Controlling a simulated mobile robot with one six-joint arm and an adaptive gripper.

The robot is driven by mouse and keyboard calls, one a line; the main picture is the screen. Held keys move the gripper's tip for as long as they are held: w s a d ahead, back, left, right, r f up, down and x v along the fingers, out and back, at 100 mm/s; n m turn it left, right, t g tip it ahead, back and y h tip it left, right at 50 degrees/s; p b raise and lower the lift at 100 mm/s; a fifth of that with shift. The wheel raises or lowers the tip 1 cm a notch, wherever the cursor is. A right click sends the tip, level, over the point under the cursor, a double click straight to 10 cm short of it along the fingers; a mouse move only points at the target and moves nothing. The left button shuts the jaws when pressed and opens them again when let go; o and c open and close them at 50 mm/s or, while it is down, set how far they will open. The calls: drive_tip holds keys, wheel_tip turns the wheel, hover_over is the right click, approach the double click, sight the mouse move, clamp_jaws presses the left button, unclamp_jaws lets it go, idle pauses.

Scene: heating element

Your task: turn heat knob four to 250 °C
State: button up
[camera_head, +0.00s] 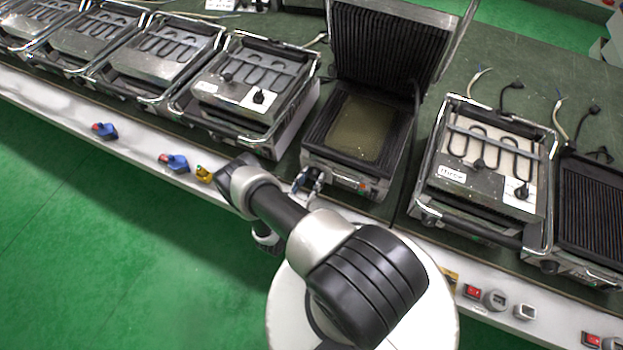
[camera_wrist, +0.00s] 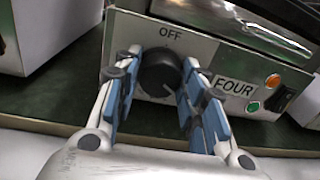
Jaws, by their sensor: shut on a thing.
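Heat knob four (camera_wrist: 158,73) is a round black knob on a silver front panel, under the word OFF and left of the label FOUR (camera_wrist: 233,86). My gripper (camera_wrist: 161,70) has its blue-padded fingers on both sides of the knob and is shut on it. Part of the knob's edge is hidden by the fingers, and I cannot make out its pointer mark. In the head view my gripper (camera_head: 309,181) is at the front left of the open grill (camera_head: 398,157), and the knob is hidden there.
On the panel, right of the label, are a green light (camera_wrist: 253,107), an orange light (camera_wrist: 272,81) and a black switch (camera_wrist: 281,97). The open grill's ribbed lid (camera_head: 385,45) stands raised. Other grills stand on both sides along the bench. The green floor in front is clear.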

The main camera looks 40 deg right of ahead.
drive_tip(key=shift+m, duration=0.3)
drive_tip(key=m, duration=0.3)
drive_tip(key=shift+m, duration=0.3)
drive_tip(key=m, duration=0.4)
drive_tip(key=shift+s+y, duration=0.1)
drive_tip(key=shift+y, duration=0.3)
drive_tip(key=m+p, duration=0.1)
drive_tip(key=m, duration=0.3)
drive_tip(key=shift+s+y, duration=0.1)
drive_tip(key=shift+y, duration=0.2)
drive_tip(key=m+p, duration=0.1)
drive_tip(key=m, duration=0.3)
drive_tip(key=shift+t, duration=0.4)
drive_tip(key=shift+m, duration=0.4)
drive_tip(key=o, duration=1.1)
drive_tip(key=shift+c, duration=0.2)
